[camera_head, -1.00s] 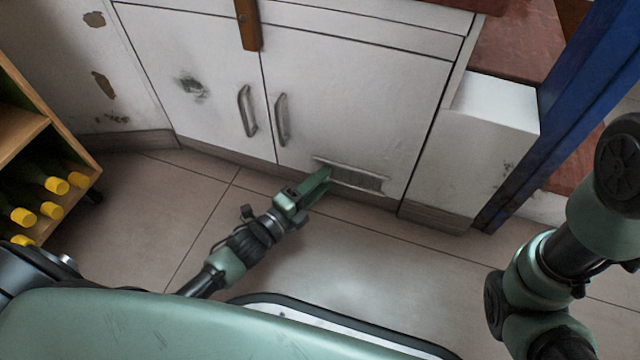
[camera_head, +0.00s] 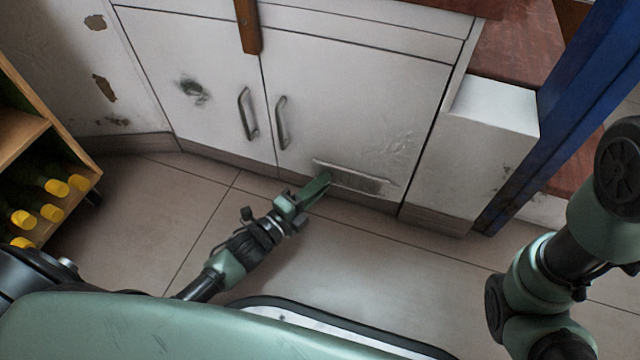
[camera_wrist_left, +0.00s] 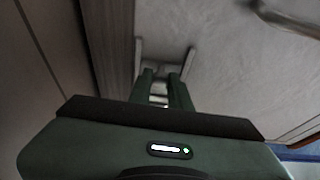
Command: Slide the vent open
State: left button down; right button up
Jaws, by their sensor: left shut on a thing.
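The vent (camera_head: 362,184) is a narrow pale slatted strip low on the right cabinet door (camera_head: 350,115). My left gripper (camera_head: 323,181) is at the vent's left end, its green fingers pointing at it. The fingers also show in the left wrist view (camera_wrist_left: 160,82), reaching a pale, frame-like part of the vent (camera_wrist_left: 165,50). They are shut on a part of the vent; the exact gripped spot is small and partly hidden by the fingers. My right arm shows at the right of the head view, but its gripper is out of view.
Two door handles (camera_head: 282,122) stick out above the vent. A wooden rack (camera_head: 30,135) with yellow-capped bottles stands at the left. A white box-like unit (camera_head: 480,165) and a blue post (camera_head: 560,120) stand to the right. The tiled floor (camera_head: 370,265) before the cabinet is clear.

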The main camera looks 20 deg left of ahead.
dwell(0.8)
pick_arm(q)
jog(key=shift+a+p, duration=0.65)
jog(key=shift+a, duration=0.2)
jog(key=c, duration=1.3)
grip_release()
jog(key=shift+a, duration=0.1)
jog(key=p+v, duration=0.4)
jog(key=v, duration=0.3)
jog(key=shift+s, duration=0.35)
